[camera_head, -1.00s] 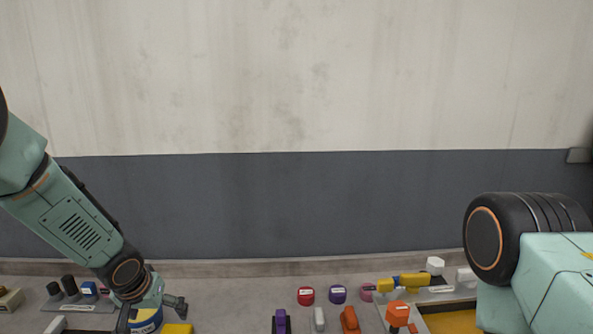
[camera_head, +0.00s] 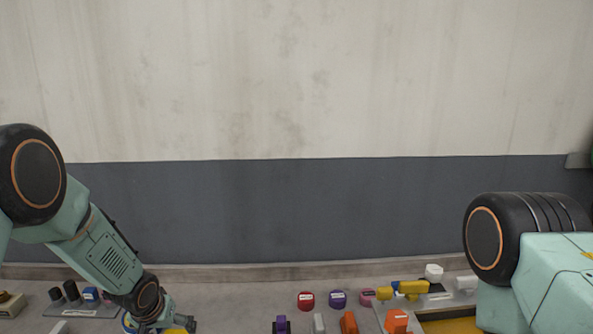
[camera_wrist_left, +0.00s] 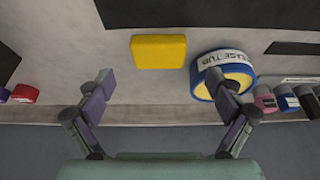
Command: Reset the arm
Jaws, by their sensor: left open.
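My left arm comes in from the left in the head view, its elbow high and its forearm sloping down to the bottom edge. My left gripper (camera_head: 166,325) is low over the table, partly cut off by the frame. In the left wrist view the left gripper (camera_wrist_left: 160,82) has its two fingers wide apart with nothing between them. A yellow block (camera_wrist_left: 158,52) lies beyond the fingertips. A blue and white tub with a yellow top (camera_wrist_left: 232,75) is beside the right finger; I cannot tell whether they touch. My right arm shows at the right; its gripper is out of view.
Red (camera_head: 306,300) and purple (camera_head: 338,299) round pieces stand near the wall. An orange block (camera_head: 397,322) and a yellow part (camera_head: 412,288) are at the right. Small black and blue items sit on a grey plate (camera_head: 84,311) at the left. The wall closes off the back.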

